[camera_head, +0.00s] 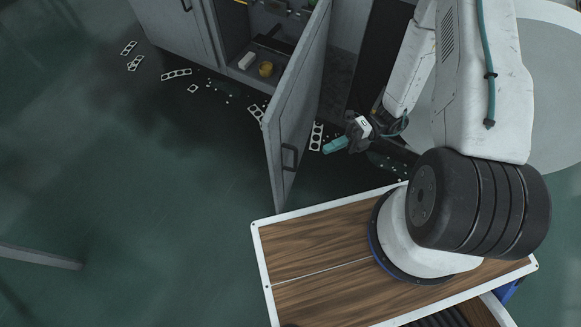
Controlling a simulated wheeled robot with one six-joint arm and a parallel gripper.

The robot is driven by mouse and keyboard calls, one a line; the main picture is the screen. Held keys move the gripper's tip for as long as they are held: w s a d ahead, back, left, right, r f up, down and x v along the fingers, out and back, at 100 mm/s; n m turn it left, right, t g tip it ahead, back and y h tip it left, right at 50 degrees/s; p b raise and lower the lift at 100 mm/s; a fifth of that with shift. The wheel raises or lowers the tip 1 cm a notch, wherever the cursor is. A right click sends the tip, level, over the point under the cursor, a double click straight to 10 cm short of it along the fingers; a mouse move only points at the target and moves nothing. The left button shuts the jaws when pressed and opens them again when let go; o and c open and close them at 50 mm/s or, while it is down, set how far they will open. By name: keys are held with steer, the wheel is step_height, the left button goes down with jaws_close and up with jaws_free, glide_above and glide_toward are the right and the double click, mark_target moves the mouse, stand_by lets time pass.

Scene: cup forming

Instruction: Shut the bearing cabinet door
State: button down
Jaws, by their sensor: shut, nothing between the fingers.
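The grey cabinet door (301,104) stands wide open, swung out from the cabinet over the floor. Its dark handle (289,157) is near the free edge, on the face toward my arm. The open cabinet (232,45) shows inside to the left of the door, with a white block (247,61) and a yellow round part (265,69) in it. My gripper (327,147), with teal fingers, is shut and empty. It is to the right of the door, on the handle side, and appears a little apart from it.
Flat metal pieces with holes (177,74) and small white bits lie scattered on the dark green floor around the cabinet. A closed grey door (175,25) is at the left. My wood-topped base (310,250) is in front of the door's lower edge. The left floor is mostly clear.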

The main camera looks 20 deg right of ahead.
steer(key=w+x, duration=0.2)
steer(key=x, duration=1)
steer(key=shift+a, duration=0.7)
steer(key=shift+w, duration=0.15)
